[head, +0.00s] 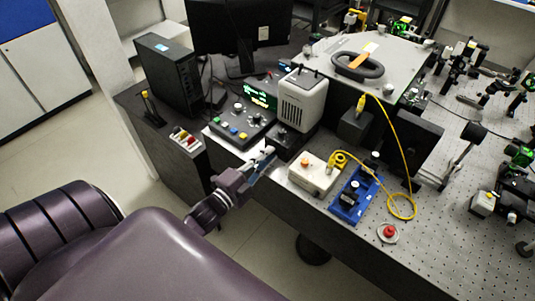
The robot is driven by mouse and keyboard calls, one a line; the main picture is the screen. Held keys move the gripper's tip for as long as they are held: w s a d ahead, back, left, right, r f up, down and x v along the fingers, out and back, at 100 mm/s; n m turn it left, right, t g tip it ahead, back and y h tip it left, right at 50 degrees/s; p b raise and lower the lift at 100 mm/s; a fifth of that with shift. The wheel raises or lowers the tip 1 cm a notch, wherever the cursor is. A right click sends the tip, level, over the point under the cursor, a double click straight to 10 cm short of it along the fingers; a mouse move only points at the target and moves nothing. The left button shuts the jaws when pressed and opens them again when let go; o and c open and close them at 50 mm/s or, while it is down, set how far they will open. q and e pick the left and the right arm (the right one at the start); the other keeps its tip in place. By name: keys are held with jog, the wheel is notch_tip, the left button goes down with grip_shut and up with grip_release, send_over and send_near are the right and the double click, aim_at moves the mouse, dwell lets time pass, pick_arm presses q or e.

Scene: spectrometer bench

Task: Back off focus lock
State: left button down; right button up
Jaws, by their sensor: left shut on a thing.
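My left gripper (263,161) comes in from the lower left and reaches over the front edge of the bench. Its fingers are shut on a small part at the front of a black block (285,146), which seems to be the focus lock; the fingers hide most of it. The block has a dark knob on top and stands in front of a white-grey instrument housing (302,100). How far the lock is turned cannot be told. My right gripper is not in view.
A control panel (240,124) with coloured buttons lies left of the gripper. A white box (313,174) with an orange button, a blue tray (355,195), a yellow cable (404,165) and a red button (389,232) are to the right.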

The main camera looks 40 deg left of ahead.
pick_arm(q)
jog(key=n+p, duration=0.1)
jog(key=n, duration=0.2)
jog(key=shift+n, duration=0.4)
jog(key=n+p, duration=0.1)
jog(key=n, duration=0.2)
jog(key=shift+n, duration=0.3)
jog(key=n+p, duration=0.1)
jog(key=n, duration=0.4)
jog(key=shift+f, duration=0.1)
jog(key=shift+n, duration=0.3)
jog(key=c, duration=2)
grip_release()
jog(key=shift+o, duration=0.2)
